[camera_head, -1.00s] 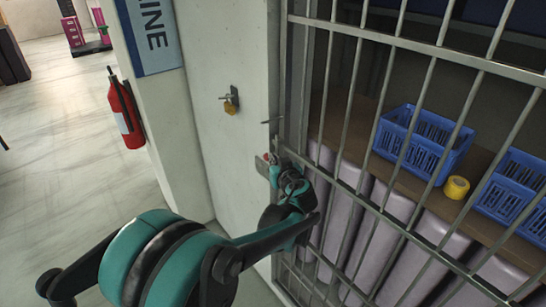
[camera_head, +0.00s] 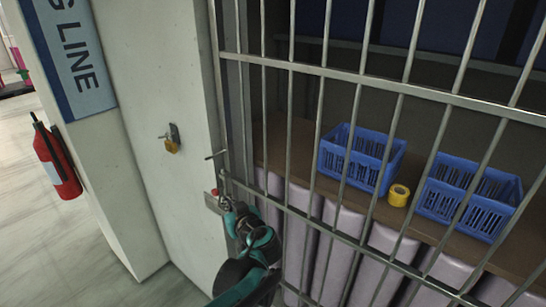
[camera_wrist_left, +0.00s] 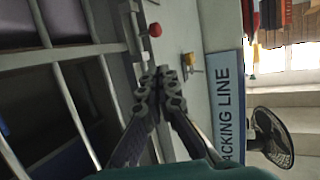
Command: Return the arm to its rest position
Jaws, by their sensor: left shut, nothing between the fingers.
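My left gripper (camera_head: 234,208) is at the latch side of the barred gate (camera_head: 335,75), just below the gate's latch handle (camera_head: 215,156). Its fingers are shut and empty. In the left wrist view the closed fingertips (camera_wrist_left: 160,72) point at the frame beside the bars, near a red knob (camera_wrist_left: 155,30). I cannot tell whether the fingers touch the frame. My left arm comes up from the bottom of the head view. My right gripper is not in view.
A brass padlock (camera_head: 171,146) hangs on the pale wall (camera_head: 150,90), left of the gate. A fire extinguisher (camera_head: 58,160) hangs farther left. Behind the bars, a shelf holds blue baskets (camera_head: 350,158) and a yellow tape roll (camera_head: 398,195). Open floor (camera_head: 60,255) lies at left.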

